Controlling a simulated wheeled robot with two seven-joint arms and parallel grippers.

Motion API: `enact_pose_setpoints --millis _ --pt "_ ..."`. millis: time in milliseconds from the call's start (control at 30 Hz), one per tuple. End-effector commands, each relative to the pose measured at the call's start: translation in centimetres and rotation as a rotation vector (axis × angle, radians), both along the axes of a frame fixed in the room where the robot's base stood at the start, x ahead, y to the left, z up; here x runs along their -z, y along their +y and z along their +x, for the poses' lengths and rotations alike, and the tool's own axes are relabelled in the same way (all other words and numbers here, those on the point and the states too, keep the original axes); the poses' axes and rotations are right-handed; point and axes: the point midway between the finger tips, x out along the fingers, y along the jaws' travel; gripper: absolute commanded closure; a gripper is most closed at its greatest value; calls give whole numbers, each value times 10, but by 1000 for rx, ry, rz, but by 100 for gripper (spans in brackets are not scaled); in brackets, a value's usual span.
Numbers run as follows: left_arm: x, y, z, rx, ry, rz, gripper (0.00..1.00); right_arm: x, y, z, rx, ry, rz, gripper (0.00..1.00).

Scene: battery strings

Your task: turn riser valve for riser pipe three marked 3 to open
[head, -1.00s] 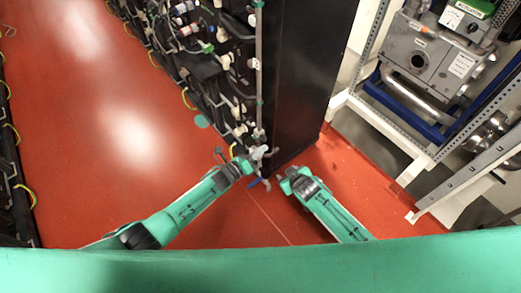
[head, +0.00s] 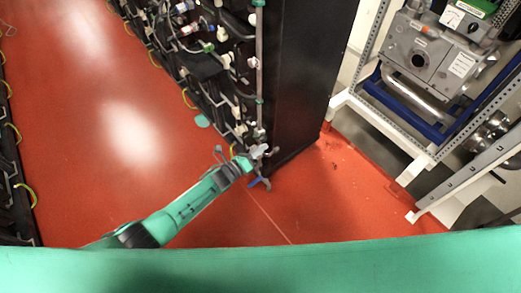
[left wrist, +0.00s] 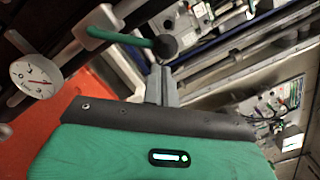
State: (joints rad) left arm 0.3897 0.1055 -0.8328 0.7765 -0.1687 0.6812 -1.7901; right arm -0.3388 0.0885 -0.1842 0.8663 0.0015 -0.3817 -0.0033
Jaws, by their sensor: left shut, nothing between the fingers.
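My left gripper (head: 264,152) is shut and empty at the pipe's lower end, close to grey fittings. A small blue handle (head: 254,183) shows just below it, near the floor. In the left wrist view, a green lever (left wrist: 118,38) with a dark round end lies just beyond my grey left fingers (left wrist: 162,84); I cannot tell whether they touch. A white dial gauge (left wrist: 35,77) is to its left. No number 3 is readable. My right gripper is out of view.
The black cabinet (head: 300,80) stands right of the pipe, with a row of battery racks and cables (head: 200,60) to its left. A metal shelf frame (head: 385,130) with grey equipment (head: 430,50) stands at the right. The red floor (head: 130,130) is open at left.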

Motion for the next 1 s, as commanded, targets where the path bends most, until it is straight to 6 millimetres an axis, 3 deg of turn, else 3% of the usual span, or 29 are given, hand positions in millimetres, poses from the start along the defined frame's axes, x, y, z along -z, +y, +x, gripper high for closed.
enact_pose_setpoints --millis 567,1000 --pt "-8 3 4 -1 80 -58 100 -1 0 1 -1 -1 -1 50" --pt "-28 14 18 -1 309 -224 100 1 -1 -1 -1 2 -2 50"
